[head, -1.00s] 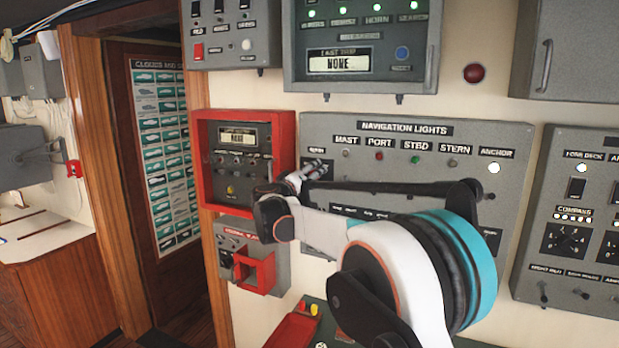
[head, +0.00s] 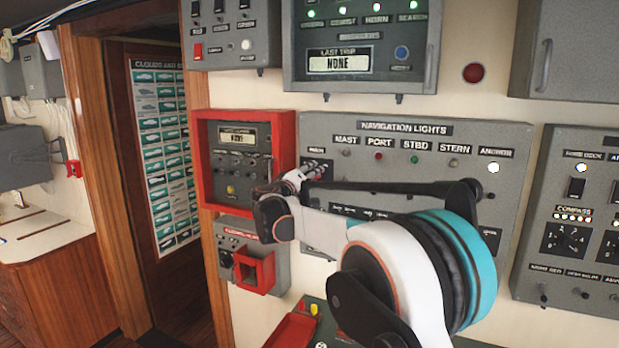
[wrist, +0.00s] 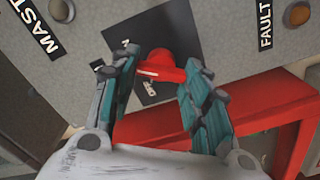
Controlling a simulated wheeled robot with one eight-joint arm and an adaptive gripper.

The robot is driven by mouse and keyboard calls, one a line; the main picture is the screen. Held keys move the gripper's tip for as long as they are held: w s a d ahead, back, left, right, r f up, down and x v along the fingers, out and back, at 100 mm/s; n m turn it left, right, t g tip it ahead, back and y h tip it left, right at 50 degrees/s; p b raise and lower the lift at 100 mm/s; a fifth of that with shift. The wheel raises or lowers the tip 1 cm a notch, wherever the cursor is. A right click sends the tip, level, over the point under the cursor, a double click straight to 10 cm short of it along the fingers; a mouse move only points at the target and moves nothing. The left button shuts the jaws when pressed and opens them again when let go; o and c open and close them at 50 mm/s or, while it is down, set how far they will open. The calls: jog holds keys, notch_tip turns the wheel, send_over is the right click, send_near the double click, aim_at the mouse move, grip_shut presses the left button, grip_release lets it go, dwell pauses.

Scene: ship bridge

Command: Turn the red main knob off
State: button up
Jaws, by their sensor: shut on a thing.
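The red main knob (wrist: 163,66) sits on a dark square plate (wrist: 180,25) on the grey panel in the wrist view. My gripper (wrist: 161,62) has its two teal-padded fingers closed around the knob, one on each side. Lettering below the knob is tilted and partly covered, apparently reading "OFF". In the head view my gripper (head: 316,170) reaches the left end of the navigation lights panel (head: 420,153). There the knob is hidden behind the fingers. The knob's exact angle is hard to tell.
A red-framed box (head: 201,160) is mounted just left of my gripper. A small grey box with a red guard (head: 256,271) is below it. Indicator lamps line the panel's top, with the anchor lamp (head: 493,168) lit white. A doorway opens at the left.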

jog(key=shift+f+n, duration=0.2)
jog(key=shift+n, duration=3.75)
jog(key=shift+f+n, duration=0.2)
jog(key=shift+n, duration=3.75)
jog(key=o, duration=1.1)
jog(key=shift+c, duration=0.2)
jog(key=shift+s, duration=0.1)
jog(key=v, duration=1.2)
